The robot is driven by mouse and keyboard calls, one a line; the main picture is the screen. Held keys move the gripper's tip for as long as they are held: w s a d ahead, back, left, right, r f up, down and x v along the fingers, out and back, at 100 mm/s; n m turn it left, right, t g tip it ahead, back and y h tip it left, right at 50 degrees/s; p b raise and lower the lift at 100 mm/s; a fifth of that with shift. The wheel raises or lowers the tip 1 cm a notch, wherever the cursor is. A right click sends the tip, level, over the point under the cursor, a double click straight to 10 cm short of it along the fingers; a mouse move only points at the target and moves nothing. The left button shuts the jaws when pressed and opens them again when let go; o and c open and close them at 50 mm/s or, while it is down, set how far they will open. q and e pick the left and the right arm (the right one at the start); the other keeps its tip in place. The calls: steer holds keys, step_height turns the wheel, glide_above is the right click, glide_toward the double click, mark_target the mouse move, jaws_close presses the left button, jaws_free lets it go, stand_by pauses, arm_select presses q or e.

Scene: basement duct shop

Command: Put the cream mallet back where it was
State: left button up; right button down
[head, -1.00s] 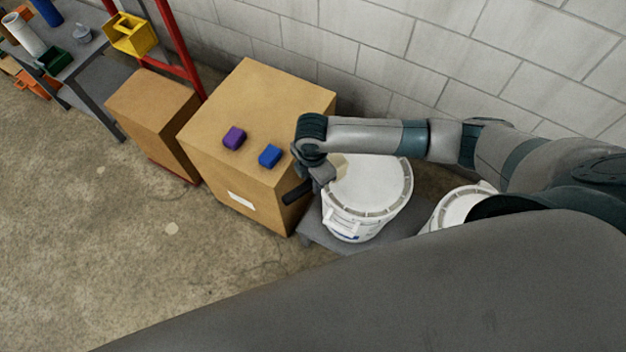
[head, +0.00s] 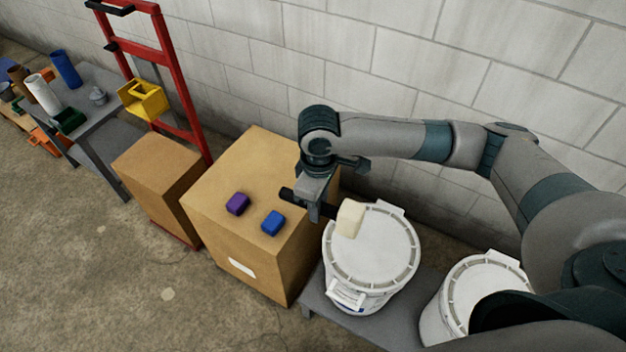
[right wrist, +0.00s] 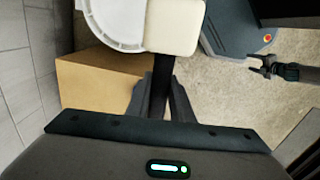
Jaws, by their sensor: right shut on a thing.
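The cream mallet has a blocky cream head (head: 350,218) and a black handle. My right gripper (head: 318,208) is shut on the handle. In the head view the mallet head appears over the left part of a white bucket's lid (head: 375,250); I cannot tell whether it touches. The right wrist view shows the cream head (right wrist: 173,25) beyond the fingertips, overlapping the bucket's edge, with the dark handle between the fingers (right wrist: 160,85). My left gripper (right wrist: 262,67) shows at the right of that view, fingers apart and empty; it is out of the head view.
A large cardboard box (head: 255,165) left of the bucket carries a purple block (head: 237,203) and a blue block (head: 273,222). A second white bucket (head: 482,285) stands right. A smaller box (head: 158,170), a red hand truck (head: 178,85) and a yellow bin (head: 143,99) are farther left.

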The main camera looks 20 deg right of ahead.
mark_target(335, 209)
steer(key=s+d+r+m, duration=0.1)
steer(key=r+m, duration=0.1)
steer(key=r, duration=0.1)
steer(key=d+r+m+b, duration=0.1)
steer(key=r+m, duration=0.2)
steer(key=s+d+r+m, duration=0.1)
steer(key=r+m, duration=0.1)
steer(key=r, duration=0.2)
steer(key=shift+s+r+m+b, duration=0.1)
steer(key=shift+s+m+b, duration=0.2)
steer(key=shift+s+m, duration=0.1)
arm_select(q)
steer(key=shift+g, duration=0.4)
steer(key=shift+s+a+f, duration=0.3)
steer(key=shift+s+f, duration=0.35)
steer(key=shift+s, duration=0.1)
steer(key=shift+s+a+f, duration=0.3)
steer(key=shift+s+f, duration=0.3)
steer(key=shift+s, duration=0.1)
arm_select(e)
steer(key=shift+s+d+r+m, duration=0.2)
steer(key=shift+s+r+m, duration=0.1)
steer(key=shift+r+m, duration=0.3)
